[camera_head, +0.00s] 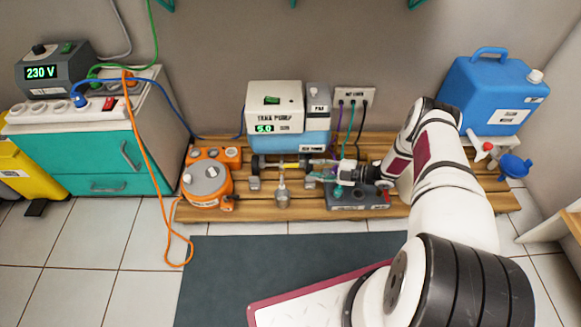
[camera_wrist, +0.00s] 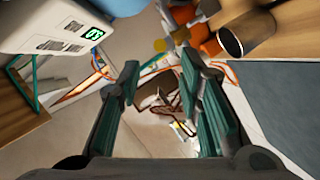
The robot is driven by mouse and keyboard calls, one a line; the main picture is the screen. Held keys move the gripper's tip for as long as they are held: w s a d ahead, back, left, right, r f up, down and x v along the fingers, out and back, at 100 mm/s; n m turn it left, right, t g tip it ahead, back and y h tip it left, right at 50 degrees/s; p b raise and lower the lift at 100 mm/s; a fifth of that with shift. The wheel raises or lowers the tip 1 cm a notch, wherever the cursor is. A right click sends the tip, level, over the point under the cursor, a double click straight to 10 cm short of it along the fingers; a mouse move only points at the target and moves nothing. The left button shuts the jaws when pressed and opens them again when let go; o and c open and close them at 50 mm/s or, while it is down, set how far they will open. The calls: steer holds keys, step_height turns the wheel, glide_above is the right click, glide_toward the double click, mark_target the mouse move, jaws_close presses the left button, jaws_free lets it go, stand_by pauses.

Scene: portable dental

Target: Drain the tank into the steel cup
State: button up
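The tank unit is a white box labelled tank pump (camera_head: 275,100) over a blue tank (camera_head: 303,140), on the wooden pallet. Its green display reads about 5.0. The white box also shows tilted at the upper left of the wrist view (camera_wrist: 60,28). A small yellow part (camera_head: 290,164) sits low in front of the tank; I cannot tell if it is a drain handle. The steel cup (camera_head: 282,199) stands below it near the pallet's front edge, and shows in the wrist view (camera_wrist: 234,40). My gripper (camera_wrist: 160,65) is open and empty, right of the cup in the head view.
An orange round device (camera_head: 207,184) stands left of the cup, with an orange cable. A grey box (camera_head: 360,194) lies below my gripper. A blue jug (camera_head: 492,92) stands at the right. Plugged cables hang from the wall outlet (camera_head: 355,97). The dark mat (camera_head: 250,270) in front is clear.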

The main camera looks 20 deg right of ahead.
mark_target(298, 166)
steer(key=b+x, duration=0.2)
steer(key=x, duration=0.7)
steer(key=shift+w+a+f+b, duration=0.15)
steer(key=shift+w+a+b, duration=0.05)
steer(key=shift+b, duration=0.1)
jaws_close()
